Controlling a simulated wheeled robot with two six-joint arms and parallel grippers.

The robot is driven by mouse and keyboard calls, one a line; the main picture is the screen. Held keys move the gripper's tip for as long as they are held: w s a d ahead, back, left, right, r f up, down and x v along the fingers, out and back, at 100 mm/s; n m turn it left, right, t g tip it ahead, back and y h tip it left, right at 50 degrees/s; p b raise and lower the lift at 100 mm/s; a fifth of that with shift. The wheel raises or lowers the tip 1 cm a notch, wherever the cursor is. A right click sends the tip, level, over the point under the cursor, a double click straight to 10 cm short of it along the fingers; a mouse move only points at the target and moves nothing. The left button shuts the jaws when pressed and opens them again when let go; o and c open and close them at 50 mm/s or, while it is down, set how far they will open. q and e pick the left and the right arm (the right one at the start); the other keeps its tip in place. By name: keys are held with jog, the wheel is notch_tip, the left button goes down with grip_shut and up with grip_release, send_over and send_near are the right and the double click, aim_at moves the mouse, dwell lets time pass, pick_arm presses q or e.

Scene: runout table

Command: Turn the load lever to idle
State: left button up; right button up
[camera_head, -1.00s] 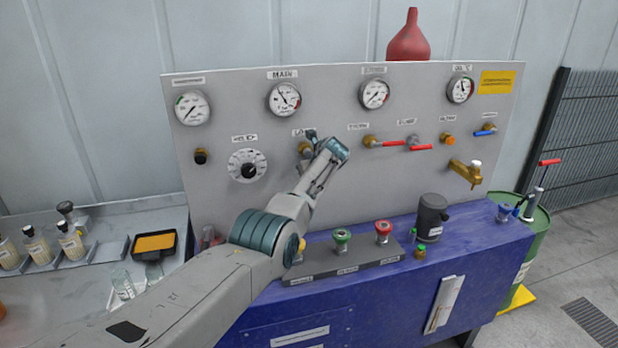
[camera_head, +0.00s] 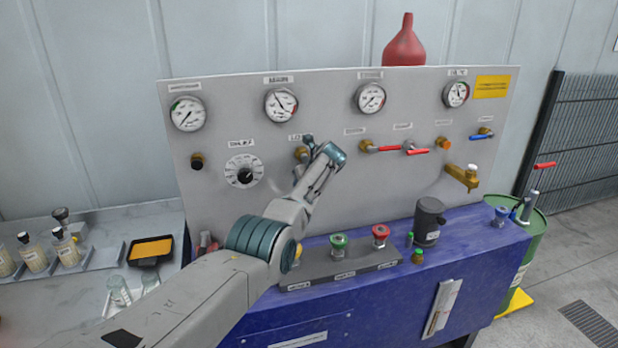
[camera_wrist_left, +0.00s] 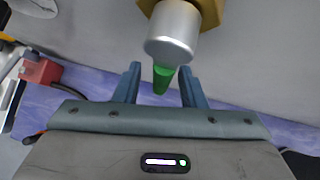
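The load lever shows in the left wrist view as a green handle (camera_wrist_left: 162,80) below a silver cap on a brass valve body. In the head view its brass valve (camera_head: 301,154) sits on the grey panel under a partly hidden label starting "LO". My left gripper (camera_head: 318,150) is at this valve, its teal fingers largely covering the lever there. In the wrist view my left gripper (camera_wrist_left: 161,72) is open, one finger on each side of the green handle with visible gaps. My right gripper is not in view.
A round dial (camera_head: 244,172) is left of the valve, and red-handled valves (camera_head: 390,148) are to its right. Below, a grey box (camera_head: 340,262) with red and green knobs and a dark cylinder (camera_head: 428,222) stand on the blue bench (camera_head: 400,300).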

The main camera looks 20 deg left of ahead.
pick_arm(q)
jog(key=b+v, duration=0.2)
jog(key=v, duration=0.8)
jog(key=shift+s+r, duration=0.15)
jog(key=shift+r, duration=0.05)
jog(key=shift+f, duration=0.1)
